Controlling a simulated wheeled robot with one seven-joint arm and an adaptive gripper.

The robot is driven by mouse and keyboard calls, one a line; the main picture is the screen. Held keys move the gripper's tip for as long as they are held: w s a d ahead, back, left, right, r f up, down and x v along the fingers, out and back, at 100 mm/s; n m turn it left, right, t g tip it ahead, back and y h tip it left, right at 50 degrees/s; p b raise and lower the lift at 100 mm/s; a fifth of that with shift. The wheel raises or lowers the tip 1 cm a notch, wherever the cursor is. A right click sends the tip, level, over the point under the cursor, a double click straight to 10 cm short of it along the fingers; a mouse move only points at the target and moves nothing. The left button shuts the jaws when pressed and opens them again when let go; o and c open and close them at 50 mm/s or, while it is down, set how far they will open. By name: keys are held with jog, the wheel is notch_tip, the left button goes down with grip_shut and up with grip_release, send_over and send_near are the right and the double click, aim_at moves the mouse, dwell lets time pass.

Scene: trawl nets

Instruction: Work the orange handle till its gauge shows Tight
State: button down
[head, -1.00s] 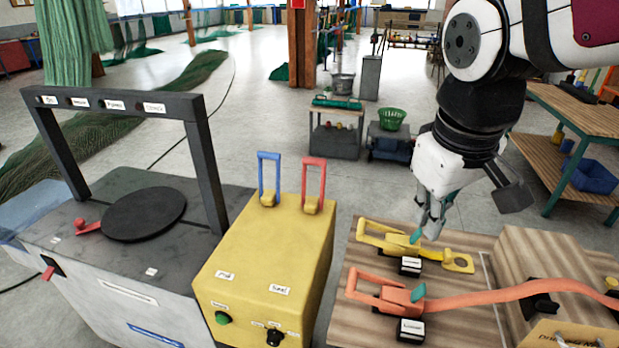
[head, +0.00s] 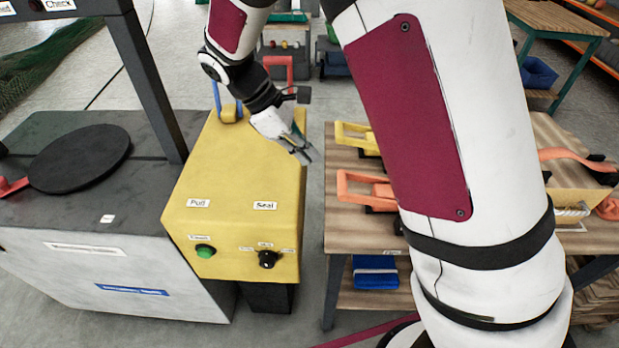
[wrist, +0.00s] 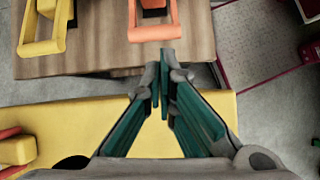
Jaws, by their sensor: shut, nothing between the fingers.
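The orange handle (head: 365,190) is a loop-shaped ratchet handle on the wooden bench, partly hidden behind my arm in the head view. Its frame end (wrist: 155,52) shows at the top of the wrist view, just beyond my fingertips. Its orange strap (head: 578,155) runs off to the right of my arm. Its gauge is hidden behind my arm, so no reading can be seen. My gripper (head: 304,152) is shut and empty, above the right edge of the yellow box and left of the handle. Its teal-lined fingers (wrist: 164,68) point toward the bench and appear apart from the handle.
A yellow handle (head: 355,138) sits behind the orange one on the wooden bench (head: 345,235). The yellow box (head: 225,170) has blue (head: 217,98) and red (head: 275,68) levers on top. A narrow gap separates box and bench. A dark-topped machine (head: 60,225) stands at left.

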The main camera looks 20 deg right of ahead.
jog(key=shift+n+h, duration=0.4)
jog(key=shift+n, duration=0.2)
jog(key=f, duration=0.1)
jog(key=w+a+f, duration=0.1)
jog(key=f, duration=0.1)
jog(key=shift+w+a+f+b, duration=0.2)
jog(key=shift+a+f+b, duration=0.15)
jog(key=shift+f+b, duration=0.05)
jog(key=x, duration=1)
